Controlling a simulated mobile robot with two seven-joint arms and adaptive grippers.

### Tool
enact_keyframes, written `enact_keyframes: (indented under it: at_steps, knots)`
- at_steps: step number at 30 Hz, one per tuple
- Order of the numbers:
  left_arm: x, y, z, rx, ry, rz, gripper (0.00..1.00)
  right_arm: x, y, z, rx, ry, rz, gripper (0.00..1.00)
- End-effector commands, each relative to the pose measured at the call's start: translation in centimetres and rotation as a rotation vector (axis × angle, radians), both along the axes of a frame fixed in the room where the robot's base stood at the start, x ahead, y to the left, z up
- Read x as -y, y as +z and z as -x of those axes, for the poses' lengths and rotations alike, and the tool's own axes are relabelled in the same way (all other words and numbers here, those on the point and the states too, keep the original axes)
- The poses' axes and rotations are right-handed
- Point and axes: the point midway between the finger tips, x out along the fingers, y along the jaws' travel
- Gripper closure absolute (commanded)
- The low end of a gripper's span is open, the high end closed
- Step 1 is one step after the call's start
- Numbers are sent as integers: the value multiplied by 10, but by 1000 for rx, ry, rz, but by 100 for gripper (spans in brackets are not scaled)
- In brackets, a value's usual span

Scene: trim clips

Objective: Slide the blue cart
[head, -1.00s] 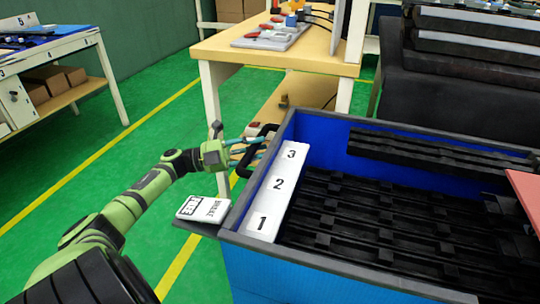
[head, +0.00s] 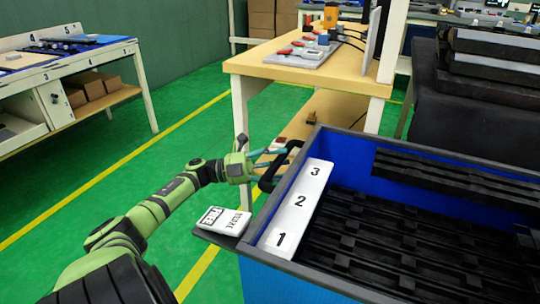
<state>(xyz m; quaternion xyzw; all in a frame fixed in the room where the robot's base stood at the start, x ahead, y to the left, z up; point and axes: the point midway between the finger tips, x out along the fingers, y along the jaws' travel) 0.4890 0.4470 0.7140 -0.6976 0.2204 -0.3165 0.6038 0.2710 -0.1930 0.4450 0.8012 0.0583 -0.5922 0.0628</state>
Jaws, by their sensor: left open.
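The blue cart (head: 350,146) stands at the right with its grey rim and blue walls. A white strip (head: 299,203) numbered 1, 2, 3 lies along its inner left side, and dark slatted parts fill its floor. A black handle (head: 270,179) sticks out from the cart's left side. My left gripper (head: 262,165) is open at this handle, its fingers reaching toward it from the left; I cannot tell whether they touch it. My right gripper is not in view.
A white labelled box (head: 223,220) lies on a ledge at the cart's left corner. A wooden workbench (head: 300,72) stands behind the cart, and another table (head: 70,70) stands at the far left. Green floor (head: 110,175) with yellow lines is clear between them.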

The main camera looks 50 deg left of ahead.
Motion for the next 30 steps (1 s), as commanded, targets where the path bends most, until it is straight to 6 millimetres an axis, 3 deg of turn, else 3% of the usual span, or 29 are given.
enact_keyframes:
  at_steps: [18, 30]
  knots:
    - [-75, -18, 74, -1, 3, -1, 44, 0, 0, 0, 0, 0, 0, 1]
    - [-82, -20, 83, 2, 1, -1, 44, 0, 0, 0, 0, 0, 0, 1]
